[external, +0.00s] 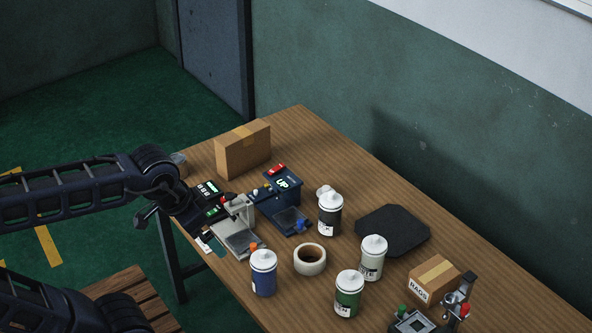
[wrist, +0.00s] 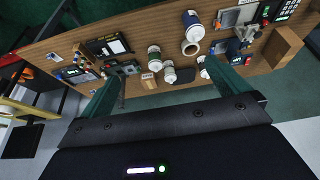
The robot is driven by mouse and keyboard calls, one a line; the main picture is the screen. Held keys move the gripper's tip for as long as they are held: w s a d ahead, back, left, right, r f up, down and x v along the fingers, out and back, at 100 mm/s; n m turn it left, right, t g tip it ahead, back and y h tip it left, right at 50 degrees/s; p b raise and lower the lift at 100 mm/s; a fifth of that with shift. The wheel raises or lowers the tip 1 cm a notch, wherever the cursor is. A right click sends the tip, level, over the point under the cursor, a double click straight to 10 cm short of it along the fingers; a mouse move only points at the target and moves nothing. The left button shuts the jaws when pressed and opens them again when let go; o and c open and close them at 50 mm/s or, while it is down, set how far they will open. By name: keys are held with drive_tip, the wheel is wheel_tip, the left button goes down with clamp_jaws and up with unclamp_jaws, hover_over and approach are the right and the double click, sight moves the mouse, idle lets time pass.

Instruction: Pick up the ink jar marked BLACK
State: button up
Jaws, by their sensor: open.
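The jar marked BLACK (external: 330,214) stands upright on the table, white-topped with a dark body; its label shows only its last letters, "CK". In the wrist view the black jar (wrist: 203,62) is mostly hidden behind the right finger. My gripper (wrist: 163,70) is open and empty, its teal fingers wide apart, well away from the jars.
Blue (external: 263,274), green (external: 348,294) and white (external: 372,259) jars stand nearby. A pale ring (external: 310,260) sits between them. A dark mat (external: 393,232) lies behind. Devices (external: 277,202) stand left of the black jar. A RAGS box (external: 435,279) and cardboard box (external: 242,150) are farther off.

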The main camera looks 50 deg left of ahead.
drive_tip(key=shift+c, duration=1)
